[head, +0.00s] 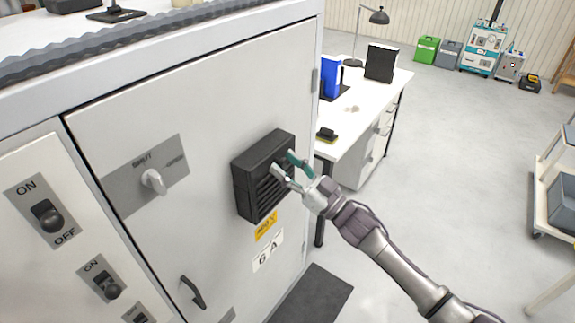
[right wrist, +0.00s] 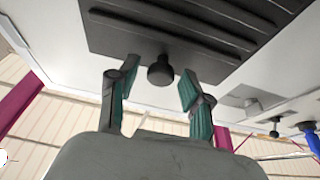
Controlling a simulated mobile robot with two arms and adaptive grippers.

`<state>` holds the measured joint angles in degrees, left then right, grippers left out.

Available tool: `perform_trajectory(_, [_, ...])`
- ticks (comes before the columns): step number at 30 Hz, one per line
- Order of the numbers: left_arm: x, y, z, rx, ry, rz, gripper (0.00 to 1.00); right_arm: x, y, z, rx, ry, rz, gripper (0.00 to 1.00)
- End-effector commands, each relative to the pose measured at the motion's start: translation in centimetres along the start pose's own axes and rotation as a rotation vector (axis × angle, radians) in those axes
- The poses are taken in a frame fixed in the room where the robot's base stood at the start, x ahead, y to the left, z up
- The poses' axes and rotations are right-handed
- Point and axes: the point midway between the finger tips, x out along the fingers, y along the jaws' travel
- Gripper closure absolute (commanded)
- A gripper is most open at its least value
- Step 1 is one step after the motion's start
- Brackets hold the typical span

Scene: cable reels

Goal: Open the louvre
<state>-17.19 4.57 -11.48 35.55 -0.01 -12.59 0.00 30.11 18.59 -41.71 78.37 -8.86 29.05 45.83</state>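The louvre (head: 256,178) is a black slatted box on the grey cabinet door, above a yellow label. In the right wrist view the louvre (right wrist: 150,45) fills the upper part, with a small dark round knob (right wrist: 160,71) at its edge. My right gripper (head: 283,167) is at the louvre's right side in the head view. In the right wrist view its two fingers (right wrist: 159,88) are spread, one on each side of the knob, with gaps between them and it. The slats' exact angle is hard to tell. My left gripper is not in view.
The cabinet door (head: 120,120) also carries a grey rotary switch (head: 153,181) and a dark handle (head: 193,292). ON/OFF switches (head: 48,216) are at the left. A white desk (head: 365,100) stands behind the cabinet. The floor to the right is open, with a cart (head: 545,200) at the far right.

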Motion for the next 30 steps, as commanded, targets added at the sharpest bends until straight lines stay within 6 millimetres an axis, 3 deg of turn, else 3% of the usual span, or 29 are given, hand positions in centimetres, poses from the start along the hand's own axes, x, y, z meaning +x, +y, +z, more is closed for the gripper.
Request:
perform_trajectory(1, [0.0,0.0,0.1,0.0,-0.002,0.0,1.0,0.0,0.0,0.0,0.0,0.0,0.0,0.63])
perform_trajectory(8, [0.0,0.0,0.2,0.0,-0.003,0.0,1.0,0.0,0.0,0.0,0.0,0.0,0.0,1.0])
perform_trajectory(20, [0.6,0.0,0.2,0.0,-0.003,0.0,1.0,-0.3,0.0,0.2,0.002,0.012,0.0,1.0])
perform_trajectory(26, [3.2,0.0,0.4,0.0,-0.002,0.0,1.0,-1.6,0.0,0.7,0.003,0.079,0.0,1.0])
perform_trajectory(30, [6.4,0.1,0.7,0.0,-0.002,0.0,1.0,-3.3,-0.1,1.1,0.003,0.171,0.0,1.0])
